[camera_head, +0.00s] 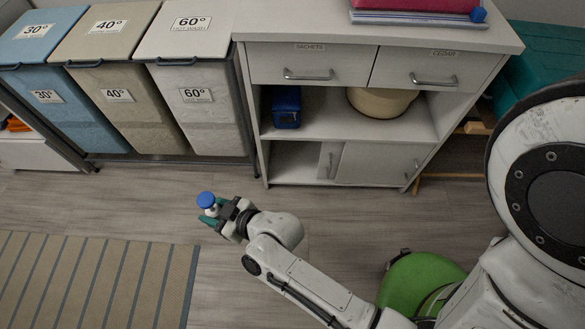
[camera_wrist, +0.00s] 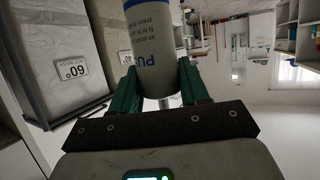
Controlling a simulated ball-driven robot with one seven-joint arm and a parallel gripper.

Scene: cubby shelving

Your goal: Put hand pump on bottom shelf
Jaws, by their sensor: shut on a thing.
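The hand pump (camera_head: 207,200) is a white cylinder with a blue top in the head view. In the wrist view its white body (camera_wrist: 157,45) with blue print stands between the green fingers. My gripper (camera_head: 214,214) is shut on it, out over the floor, in front of and to the left of the cabinet. The bottom shelf (camera_head: 291,160) is the lowest compartment of the white cabinet. Its left part is open and looks empty; a door panel (camera_head: 372,163) covers its right part.
The shelf above holds a blue box (camera_head: 286,107) and a cream bowl (camera_head: 381,102). Two drawers sit over it. Laundry bins (camera_head: 199,95) stand left of the cabinet. A striped rug (camera_head: 95,280) lies at lower left. The floor before the cabinet is clear.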

